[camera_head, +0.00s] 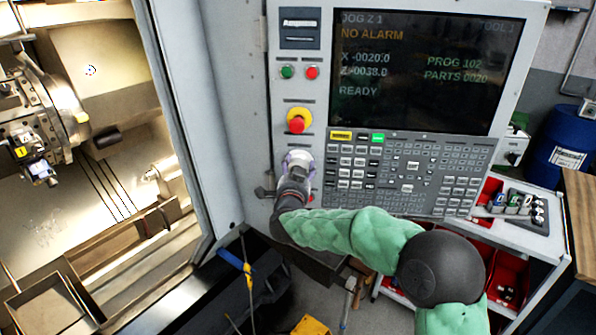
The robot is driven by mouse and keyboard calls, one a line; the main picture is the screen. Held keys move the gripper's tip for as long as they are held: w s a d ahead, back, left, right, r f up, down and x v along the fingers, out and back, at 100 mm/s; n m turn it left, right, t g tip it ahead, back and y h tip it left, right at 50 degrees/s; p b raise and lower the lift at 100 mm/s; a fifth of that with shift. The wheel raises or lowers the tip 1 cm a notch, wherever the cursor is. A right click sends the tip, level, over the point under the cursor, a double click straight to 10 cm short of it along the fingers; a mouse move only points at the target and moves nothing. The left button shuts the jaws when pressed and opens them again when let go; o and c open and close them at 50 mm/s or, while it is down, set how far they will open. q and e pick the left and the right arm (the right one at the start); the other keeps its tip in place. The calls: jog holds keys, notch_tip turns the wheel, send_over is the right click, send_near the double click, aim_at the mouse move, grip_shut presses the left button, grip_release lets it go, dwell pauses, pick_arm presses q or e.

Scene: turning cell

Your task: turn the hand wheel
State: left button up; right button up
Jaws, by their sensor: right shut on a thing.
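The hand wheel (299,157) is on the lower left of the control panel, below the red and yellow emergency stop button (297,120). Only its pale upper rim shows; my gripper hides the rest. My right gripper (295,175) is at the hand wheel and shut on it. My right arm, in a green sleeve, reaches in from the lower right. The screen reads JOG Z 1, NO ALARM, X -0020.0, Z -0038.0 and READY. My left gripper is not in view.
The key panel (408,172) is right of the wheel, close above my arm. The open lathe chamber, with its tool turret (35,115), is at the left. A red and white tool cart (535,238) and a blue barrel (562,145) stand at the right.

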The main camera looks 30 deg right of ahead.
jog(key=shift+f, duration=0.1)
jog(key=o, duration=0.9)
jog(key=shift+w, duration=0.1)
jog(key=v, duration=1.2)
